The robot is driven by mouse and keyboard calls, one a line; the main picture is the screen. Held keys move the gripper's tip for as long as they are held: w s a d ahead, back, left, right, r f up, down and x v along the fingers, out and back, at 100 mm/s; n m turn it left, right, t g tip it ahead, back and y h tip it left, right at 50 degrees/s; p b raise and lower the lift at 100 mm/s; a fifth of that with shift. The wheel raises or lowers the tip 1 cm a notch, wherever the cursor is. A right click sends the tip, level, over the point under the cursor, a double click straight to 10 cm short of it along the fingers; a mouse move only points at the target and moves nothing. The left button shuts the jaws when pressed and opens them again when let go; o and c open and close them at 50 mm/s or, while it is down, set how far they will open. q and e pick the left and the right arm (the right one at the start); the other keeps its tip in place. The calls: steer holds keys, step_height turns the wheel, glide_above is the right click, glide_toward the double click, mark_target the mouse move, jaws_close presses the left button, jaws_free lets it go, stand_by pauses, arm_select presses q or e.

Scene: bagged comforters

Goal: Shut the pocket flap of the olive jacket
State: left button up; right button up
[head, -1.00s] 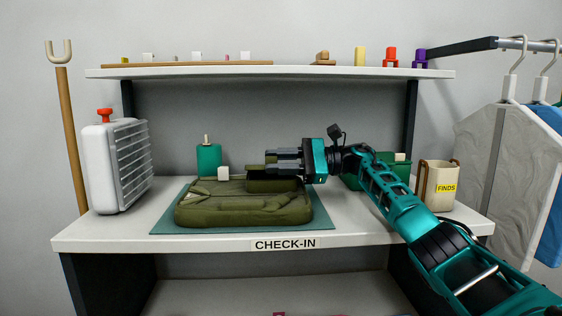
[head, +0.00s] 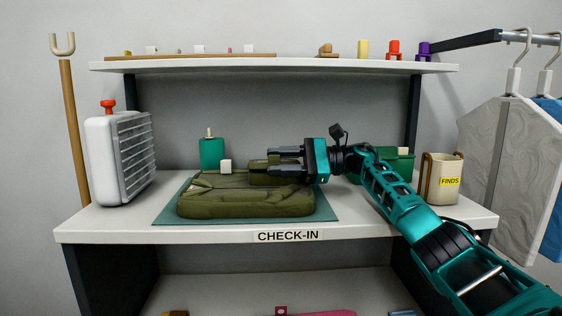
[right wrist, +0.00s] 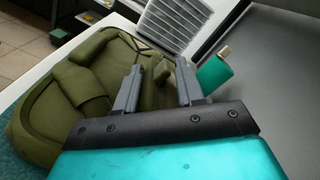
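The olive jacket (head: 245,203) lies folded on a teal mat (head: 328,214) on the counter. A raised olive piece, which may be the pocket flap (head: 258,166), stands at its back right. My right gripper (head: 270,162) reaches in from the right, level above the jacket's back right part, with its fingers at that raised piece. In the right wrist view the fingers (right wrist: 158,64) are apart, with a small olive piece (right wrist: 161,73) between them and gaps visible. The jacket (right wrist: 85,95) fills the left of that view. Whether the flap is fully open is unclear. My left gripper is not visible.
A white ribbed case (head: 120,157) stands at the left. A green bottle (head: 212,153) and a small white block (head: 225,167) are behind the jacket. A green box (head: 398,165) and a FINDS bin (head: 440,184) stand at the right. A shelf (head: 290,66) hangs above.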

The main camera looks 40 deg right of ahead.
steer(key=shift+o, duration=0.8)
steer(key=shift+r, duration=0.1)
steer(key=v, duration=0.7)
steer(key=shift+s+d+p, duration=0.2)
steer(key=shift+d+p, duration=0.05)
steer(key=shift+p, duration=0.15)
